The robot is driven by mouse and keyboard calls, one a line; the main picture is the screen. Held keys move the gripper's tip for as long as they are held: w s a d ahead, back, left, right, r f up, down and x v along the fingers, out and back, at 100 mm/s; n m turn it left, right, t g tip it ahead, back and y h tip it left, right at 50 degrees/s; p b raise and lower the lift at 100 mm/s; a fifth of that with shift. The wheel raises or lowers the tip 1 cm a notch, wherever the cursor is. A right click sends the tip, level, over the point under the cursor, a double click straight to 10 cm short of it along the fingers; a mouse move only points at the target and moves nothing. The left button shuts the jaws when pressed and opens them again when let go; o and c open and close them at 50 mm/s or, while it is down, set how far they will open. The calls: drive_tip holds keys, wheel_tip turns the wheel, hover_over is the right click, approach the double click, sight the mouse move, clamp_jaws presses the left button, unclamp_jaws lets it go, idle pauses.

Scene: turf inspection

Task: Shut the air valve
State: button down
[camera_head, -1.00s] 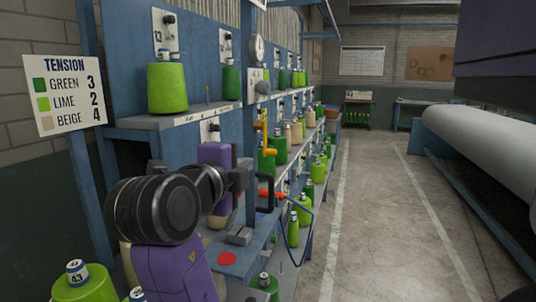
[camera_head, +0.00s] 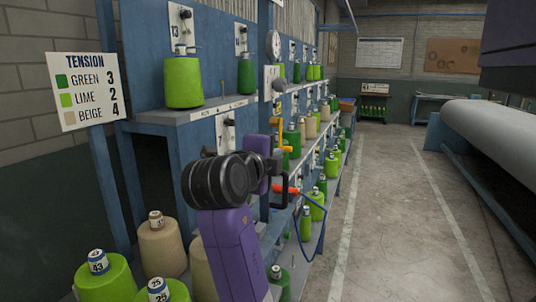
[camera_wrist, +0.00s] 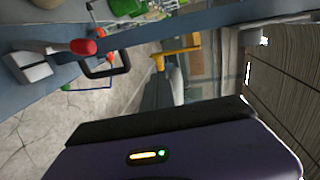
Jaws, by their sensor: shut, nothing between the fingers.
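A yellow pipe fitting with a handle, apparently the air valve (camera_head: 284,149), is on the blue rack post, just beyond my wrist in the head view. In the wrist view the yellow piece (camera_wrist: 177,52) shows near the upper middle, apart from my gripper. Which way its handle is set is too small to tell. My gripper (camera_wrist: 160,122) shows as a dark bar on a purple housing along the bottom of the wrist view. It is shut and empty. In the head view my black and purple arm mostly hides it.
A black loop bracket (camera_head: 284,205) with a red-tipped tool (camera_head: 287,190) and a blue hose sits close below the valve. Yarn cones crowd the shelves, and a beige cone (camera_head: 161,250) stands at lower left. A round gauge (camera_head: 273,45) is above. The aisle (camera_head: 385,220) is clear.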

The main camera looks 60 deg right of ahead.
sight(287, 150)
drive_tip(key=d, duration=0.3)
drive_tip(key=d+f+p, duration=0.1)
drive_tip(key=d, duration=0.1)
drive_tip(key=shift+w+d, duration=0.25)
drive_tip(key=shift+d, duration=0.05)
drive_tip(key=shift+f+b, duration=0.1)
drive_tip(key=shift+b, duration=0.2)
